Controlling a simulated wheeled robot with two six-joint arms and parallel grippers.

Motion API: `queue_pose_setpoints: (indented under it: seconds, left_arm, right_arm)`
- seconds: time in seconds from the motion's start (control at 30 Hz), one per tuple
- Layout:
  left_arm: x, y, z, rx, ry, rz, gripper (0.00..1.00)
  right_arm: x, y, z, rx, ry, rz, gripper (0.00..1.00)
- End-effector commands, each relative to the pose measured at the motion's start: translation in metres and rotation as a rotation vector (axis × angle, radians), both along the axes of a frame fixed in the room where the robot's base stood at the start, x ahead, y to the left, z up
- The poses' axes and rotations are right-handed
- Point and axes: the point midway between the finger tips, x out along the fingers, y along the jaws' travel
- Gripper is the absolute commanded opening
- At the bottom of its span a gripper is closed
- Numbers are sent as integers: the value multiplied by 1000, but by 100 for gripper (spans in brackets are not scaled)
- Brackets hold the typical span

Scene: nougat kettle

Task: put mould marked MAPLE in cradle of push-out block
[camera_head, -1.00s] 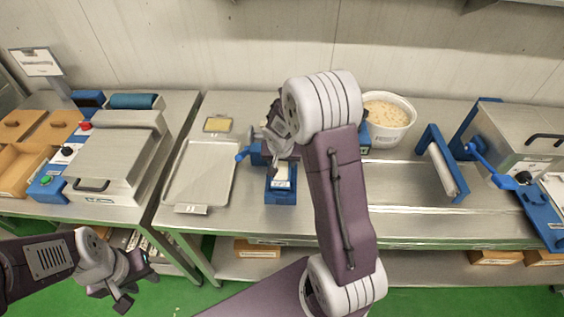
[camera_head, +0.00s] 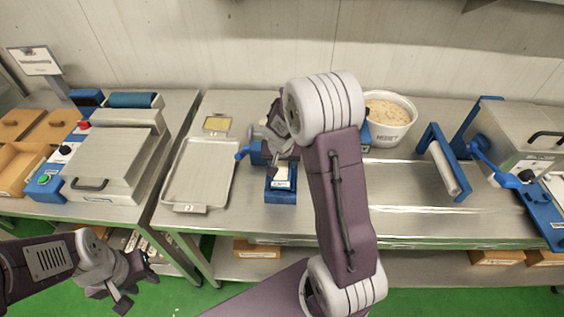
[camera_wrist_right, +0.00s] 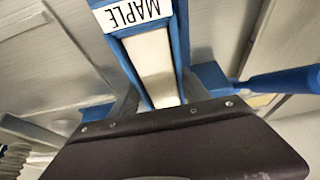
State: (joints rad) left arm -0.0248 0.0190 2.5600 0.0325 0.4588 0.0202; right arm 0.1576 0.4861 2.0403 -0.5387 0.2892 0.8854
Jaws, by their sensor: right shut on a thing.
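The mould marked MAPLE (camera_wrist_right: 150,65) is a narrow blue bar with a pale filling and a white label in the right wrist view. My right gripper (camera_wrist_right: 160,98) is shut on it, one finger on each side. In the head view the mould (camera_head: 282,179) shows below the right gripper (camera_head: 281,150), at the blue push-out block (camera_head: 280,198). Whether it rests fully in the cradle I cannot tell; the wrist hides part of it. The block's blue lever (camera_head: 244,152) sticks out left. My left gripper (camera_head: 137,290) is open and empty, low at the front left.
A metal tray (camera_head: 232,180) lies left of the block, with a small yellowish plate (camera_head: 217,124) behind it. A white tub (camera_head: 390,135) stands behind my right arm. A blue-framed roller (camera_head: 445,170) and a steel machine (camera_head: 515,130) stand right. Bare table lies between.

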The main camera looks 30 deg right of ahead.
Motion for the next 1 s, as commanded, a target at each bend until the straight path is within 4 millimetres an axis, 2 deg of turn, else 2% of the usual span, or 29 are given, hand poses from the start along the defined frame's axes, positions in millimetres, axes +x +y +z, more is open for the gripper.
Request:
queue_pose_setpoints:
  seconds: [1.0]
  left_arm:
    - [0, 0, -10, 0, 0, 0, 36]
  right_arm:
    - [1, 0, -5, 0, -2, 0, 0]
